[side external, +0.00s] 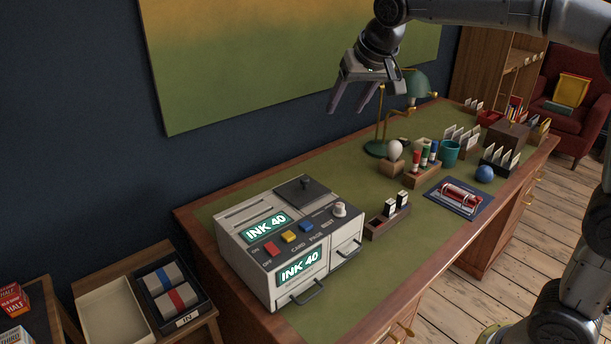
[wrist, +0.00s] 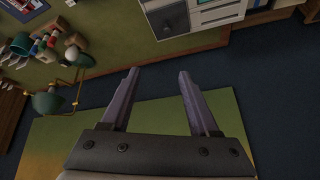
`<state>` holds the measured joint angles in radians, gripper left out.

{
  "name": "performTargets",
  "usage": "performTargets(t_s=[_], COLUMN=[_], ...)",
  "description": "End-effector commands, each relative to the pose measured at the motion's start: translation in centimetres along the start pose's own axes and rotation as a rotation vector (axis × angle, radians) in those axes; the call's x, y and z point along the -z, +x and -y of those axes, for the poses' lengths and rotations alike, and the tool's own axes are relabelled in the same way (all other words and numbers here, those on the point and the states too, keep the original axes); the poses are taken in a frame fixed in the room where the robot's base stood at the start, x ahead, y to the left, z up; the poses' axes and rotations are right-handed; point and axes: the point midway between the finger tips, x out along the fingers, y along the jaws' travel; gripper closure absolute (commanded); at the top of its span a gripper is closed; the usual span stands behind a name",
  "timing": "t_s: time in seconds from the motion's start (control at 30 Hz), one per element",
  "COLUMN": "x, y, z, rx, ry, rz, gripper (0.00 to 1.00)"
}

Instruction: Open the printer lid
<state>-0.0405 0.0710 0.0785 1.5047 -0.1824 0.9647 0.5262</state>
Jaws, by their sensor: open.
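The printer (side external: 288,243) is a cream box at the near left end of the desk. Its top has a dark square lid (side external: 302,190) with a small knob, lying flat and shut. Two green panels read INK 40, and red, yellow and blue buttons sit on the sloped front. In the wrist view part of the printer (wrist: 176,14) shows at the top edge. My gripper (side external: 348,112) is open and empty, in the air above the back of the desk, well above and to the right of the printer. Its fingers (wrist: 157,72) point at the desk's back edge in the wrist view.
A green lamp (side external: 416,82) stands on the desk below and right of my gripper. Bottles, a cup (side external: 449,152), card holders and a blue ball (side external: 484,173) crowd the desk's right half. A small holder (side external: 387,221) stands right of the printer. A painting (side external: 280,55) hangs on the wall behind.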

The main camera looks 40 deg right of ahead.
Motion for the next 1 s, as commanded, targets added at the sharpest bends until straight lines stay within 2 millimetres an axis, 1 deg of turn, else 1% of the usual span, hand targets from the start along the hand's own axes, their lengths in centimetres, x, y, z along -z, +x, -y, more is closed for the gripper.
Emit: performTargets(t_s=[0.03, 0.1, 0.2, 0.3, 0.4, 0.57, 0.67, 1.0], x=[0.9, 1.7, 2.1, 1.5, 0.7, 0.1, -0.1, -1.1], y=[2.5, 5.3, 9.0, 11.8, 13.6, 14.9, 16.3, 22.7], z=[0.9, 1.9, 2.8, 3.3, 3.4, 3.4, 3.2, 2.6], rx=[-0.014, -0.029, -0.047, -0.063, -0.075, -0.080, -0.081, -0.081], ry=[-0.001, -0.005, -0.020, -0.032, -0.040, -0.044, -0.044, -0.045], rz=[0.020, 0.041, 0.073, 0.109, 0.140, 0.153, 0.154, 0.154], gripper=[0.39, 0.39, 0.39, 0.39, 0.39, 0.39, 0.39, 0.39])
